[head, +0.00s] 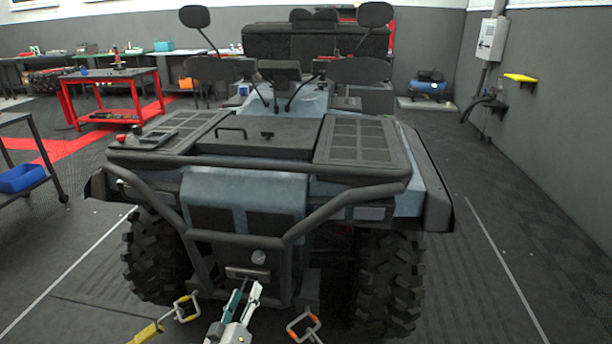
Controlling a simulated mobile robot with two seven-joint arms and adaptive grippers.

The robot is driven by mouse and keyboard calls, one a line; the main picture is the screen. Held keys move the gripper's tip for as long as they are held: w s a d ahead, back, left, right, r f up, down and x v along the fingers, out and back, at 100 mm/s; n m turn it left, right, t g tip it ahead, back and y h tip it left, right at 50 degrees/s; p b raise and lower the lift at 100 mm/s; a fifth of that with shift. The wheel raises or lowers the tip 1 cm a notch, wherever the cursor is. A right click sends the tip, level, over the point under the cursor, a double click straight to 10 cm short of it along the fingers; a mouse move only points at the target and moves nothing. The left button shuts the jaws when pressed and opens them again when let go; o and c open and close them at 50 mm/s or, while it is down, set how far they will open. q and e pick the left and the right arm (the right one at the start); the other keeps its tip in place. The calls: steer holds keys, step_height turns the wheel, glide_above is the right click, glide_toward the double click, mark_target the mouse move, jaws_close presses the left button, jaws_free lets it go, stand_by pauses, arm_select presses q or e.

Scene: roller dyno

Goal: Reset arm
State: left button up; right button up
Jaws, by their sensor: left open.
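My left gripper (245,293) is at the bottom centre of the head view, low in front of the quad bike's bumper. Its two fingers, one teal and one pale, are apart, and I see nothing between them. The fingers point up the picture towards a metal plate (247,273) low on the bumper; whether they touch it I cannot tell. My right gripper is out of view.
The quad bike (245,190) fills the middle. Metal loop hooks lie on either side of my gripper, the left hook (186,309) beside a yellow strap (146,333), the right hook (303,327) close by. A blue bin (22,178) is at left. Floor at right is clear.

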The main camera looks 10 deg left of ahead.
arm_select(q)
steer(key=s+d+f+m+g+p, duration=0.1)
steer(key=s+m+g, duration=0.1)
steer(key=s, duration=0.8)
steer(key=s+d+f+m+g+h+p, duration=0.1)
steer(key=s+m, duration=0.4)
steer(key=s, duration=0.6)
steer(key=s+d+f+m+g+h+p, duration=0.1)
steer(key=s+f+m+g+p, duration=0.2)
steer(key=s, duration=0.7)
steer(key=shift+s+f+m+g, duration=0.15)
steer(key=shift+m+g, duration=0.25)
steer(key=shift+g, duration=0.3)
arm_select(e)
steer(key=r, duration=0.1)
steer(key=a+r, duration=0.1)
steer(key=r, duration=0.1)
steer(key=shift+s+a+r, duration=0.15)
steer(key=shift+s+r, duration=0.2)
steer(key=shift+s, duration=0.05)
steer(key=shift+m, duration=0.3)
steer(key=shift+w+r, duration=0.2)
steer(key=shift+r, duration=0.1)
